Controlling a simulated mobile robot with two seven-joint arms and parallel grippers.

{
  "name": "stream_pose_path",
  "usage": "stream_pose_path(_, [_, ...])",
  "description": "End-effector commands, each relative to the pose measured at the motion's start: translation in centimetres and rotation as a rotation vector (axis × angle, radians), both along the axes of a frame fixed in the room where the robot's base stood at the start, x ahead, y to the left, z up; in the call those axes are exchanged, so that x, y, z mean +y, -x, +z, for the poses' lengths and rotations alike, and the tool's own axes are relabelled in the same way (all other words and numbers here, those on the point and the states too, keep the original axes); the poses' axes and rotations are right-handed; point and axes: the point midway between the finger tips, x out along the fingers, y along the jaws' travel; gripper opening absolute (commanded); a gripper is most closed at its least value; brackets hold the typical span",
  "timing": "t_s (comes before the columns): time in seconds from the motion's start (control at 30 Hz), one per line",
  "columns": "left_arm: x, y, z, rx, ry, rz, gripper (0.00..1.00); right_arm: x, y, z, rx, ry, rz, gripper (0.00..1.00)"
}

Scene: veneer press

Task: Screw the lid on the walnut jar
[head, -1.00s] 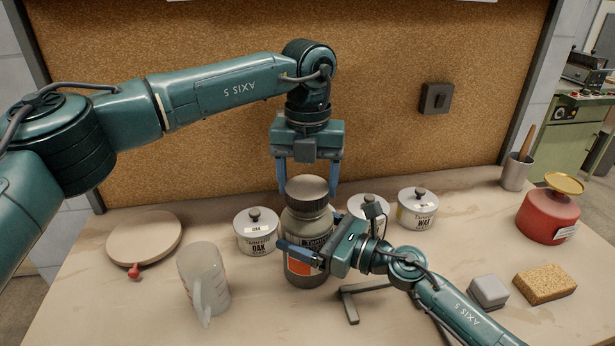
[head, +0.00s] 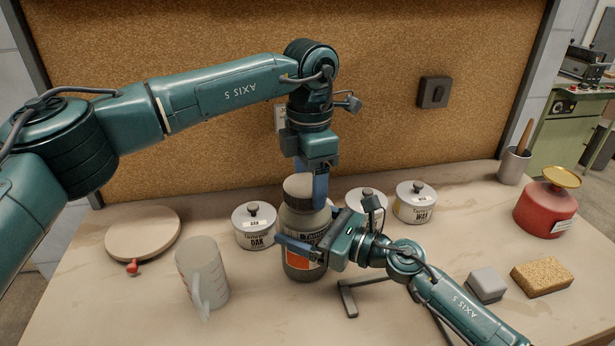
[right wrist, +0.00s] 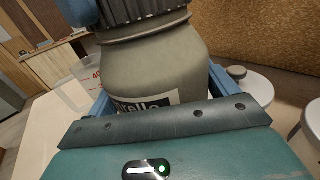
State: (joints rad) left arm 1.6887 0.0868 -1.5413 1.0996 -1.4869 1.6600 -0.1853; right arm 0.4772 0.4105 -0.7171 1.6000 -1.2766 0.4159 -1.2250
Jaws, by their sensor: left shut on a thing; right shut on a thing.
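The walnut jar (head: 303,226) stands upright on the bench. It is a grey-brown bottle with a label that is partly hidden. Its dark ribbed lid with a pale top (head: 299,187) sits on the mouth; the lid's ribbed edge also shows at the top of the right wrist view (right wrist: 140,10). I cannot tell how tight the lid is. My left gripper (head: 308,187) points straight down from above and is shut on the lid. My right gripper (head: 306,240) comes from the right and is shut around the jar's body, with a blue finger on each side in the right wrist view.
Lidded tins stand close by: an oak tin (head: 254,227) left, a wax tin (head: 414,203) right, another behind my right gripper. A dark metal bracket (head: 348,298), grey block (head: 486,285) and sponge (head: 541,277) are right.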

Motion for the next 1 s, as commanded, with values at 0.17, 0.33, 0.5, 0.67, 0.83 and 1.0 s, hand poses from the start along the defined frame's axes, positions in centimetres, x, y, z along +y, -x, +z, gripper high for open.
stream_pose_path(0.17, [-0.1,0.4,0.1,0.000,0.002,-0.409,0.45,0.0,0.0,-0.1,0.001,0.000,-0.001,0.22])
stream_pose_path(0.33, [0.0,0.6,0.1,-0.002,0.001,-0.797,0.45,0.0,0.0,-0.1,0.002,0.001,-0.002,0.22])
stream_pose_path(0.5, [0.2,0.9,0.1,0.000,0.002,-1.183,0.45,0.0,0.0,-0.1,0.002,0.001,-0.002,0.22])
stream_pose_path(0.67, [0.5,1.0,0.0,-0.001,0.002,-1.541,0.45,-0.1,0.0,-0.1,0.002,0.001,-0.002,0.22])
stream_pose_path(0.83, [0.8,1.0,0.0,-0.001,0.001,-1.919,0.45,-0.1,-0.1,-0.1,0.002,0.001,-0.002,0.22])
stream_pose_path(1.0, [1.0,1.0,0.0,-0.002,0.000,-2.280,0.45,-0.1,-0.1,-0.1,0.002,0.001,-0.002,0.22])
